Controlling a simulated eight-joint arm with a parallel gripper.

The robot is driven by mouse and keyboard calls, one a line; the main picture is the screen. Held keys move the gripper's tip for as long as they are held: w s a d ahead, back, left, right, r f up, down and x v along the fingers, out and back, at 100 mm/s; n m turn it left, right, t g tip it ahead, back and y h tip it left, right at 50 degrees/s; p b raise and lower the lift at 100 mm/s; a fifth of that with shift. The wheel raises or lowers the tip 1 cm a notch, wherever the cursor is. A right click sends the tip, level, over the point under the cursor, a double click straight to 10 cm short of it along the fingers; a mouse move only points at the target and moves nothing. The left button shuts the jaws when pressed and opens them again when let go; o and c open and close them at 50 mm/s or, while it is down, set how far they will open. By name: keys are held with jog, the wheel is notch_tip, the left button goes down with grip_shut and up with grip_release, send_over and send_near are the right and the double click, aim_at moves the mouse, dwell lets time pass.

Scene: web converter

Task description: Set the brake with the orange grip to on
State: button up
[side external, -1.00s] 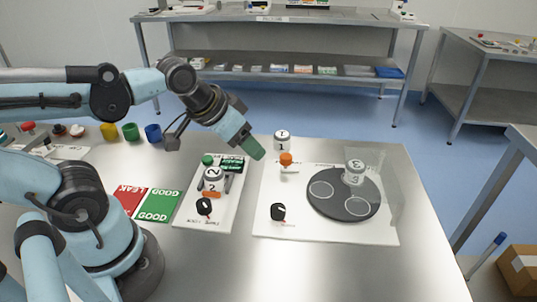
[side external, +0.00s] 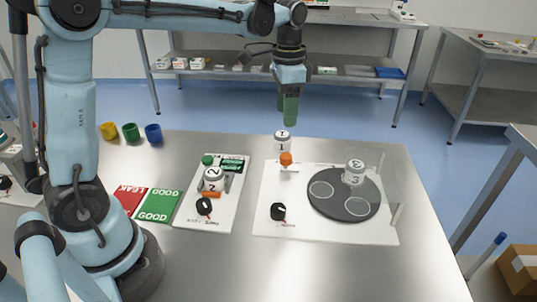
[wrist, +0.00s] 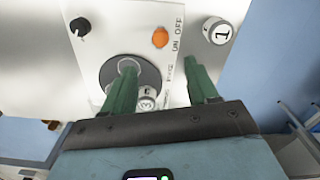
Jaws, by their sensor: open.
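The orange grip (side external: 286,158) of the brake stands near the far edge of the white panel (side external: 268,213), just in front of a white cylinder marked 1 (side external: 282,140). In the wrist view the orange grip (wrist: 160,38) is near the top middle, beside "ON OFF" lettering, with the cylinder marked 1 (wrist: 217,31) to its right. Which setting the brake is at cannot be told. My gripper (side external: 288,108) points down, raised above the far side of the table, clear of the grip. Its two green fingers (wrist: 163,80) are apart and empty.
A dark round turntable (side external: 328,205) with a cylinder marked 3 (side external: 354,172) sits on the panel, beside a clear guard (side external: 385,185). A black knob (side external: 278,211) is at the panel's front. A second panel (side external: 187,218) stands to the left.

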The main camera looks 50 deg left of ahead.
aim_at(285, 156)
notch_tip(285, 156, down, 12)
jog(key=shift+w+f, duration=0.1)
dwell(0.5)
grip_shut()
dwell(0.4)
